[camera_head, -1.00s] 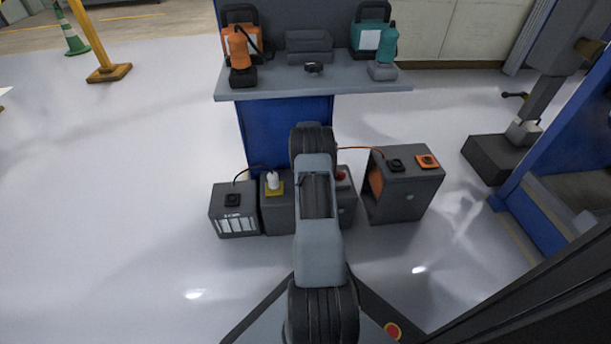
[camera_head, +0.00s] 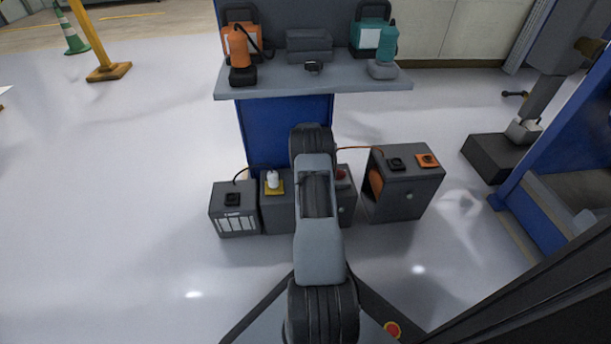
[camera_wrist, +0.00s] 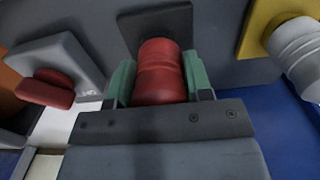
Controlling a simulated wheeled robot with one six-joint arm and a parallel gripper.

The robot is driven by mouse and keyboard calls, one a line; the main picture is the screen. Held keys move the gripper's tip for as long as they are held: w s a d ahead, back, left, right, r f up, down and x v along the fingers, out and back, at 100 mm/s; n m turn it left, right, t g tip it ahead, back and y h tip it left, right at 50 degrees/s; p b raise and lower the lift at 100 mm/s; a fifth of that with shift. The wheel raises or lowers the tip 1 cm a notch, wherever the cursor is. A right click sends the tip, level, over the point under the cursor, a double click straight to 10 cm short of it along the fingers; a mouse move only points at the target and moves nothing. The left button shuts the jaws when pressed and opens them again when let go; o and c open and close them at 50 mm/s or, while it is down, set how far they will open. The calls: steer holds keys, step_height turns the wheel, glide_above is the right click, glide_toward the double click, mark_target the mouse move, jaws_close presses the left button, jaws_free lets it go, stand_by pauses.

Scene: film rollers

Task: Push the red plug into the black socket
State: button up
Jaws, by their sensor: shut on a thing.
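In the wrist view my gripper (camera_wrist: 160,63) is shut on the red plug (camera_wrist: 160,88), with a green finger on each side. The plug is a ribbed red cylinder. Its far end overlaps the black socket plate (camera_wrist: 158,22) on the grey box front. I cannot tell whether the plug is touching the socket or partly in it. In the head view my arm hides the gripper, the plug and this socket.
A white plug (camera_wrist: 302,45) sits at a yellow socket (camera_wrist: 258,22) on the right. A grey plate (camera_wrist: 55,62) with a red part (camera_wrist: 46,90) is on the left. In the head view, a grey box (camera_head: 234,212) and an open box (camera_head: 410,205) flank the middle one.

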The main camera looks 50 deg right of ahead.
steer(key=shift+f, duration=0.15)
steer(key=o, duration=1.3)
steer(key=shift+f, duration=0.1)
steer(key=shift+c, duration=0.2)
step_height(320, 180, up, 8)
steer(key=p, duration=0.3)
steer(key=shift+f+p, duration=0.1)
steer(key=shift+p, duration=0.25)
steer(key=shift+s+f, duration=0.1)
steer(key=shift+s, duration=0.05)
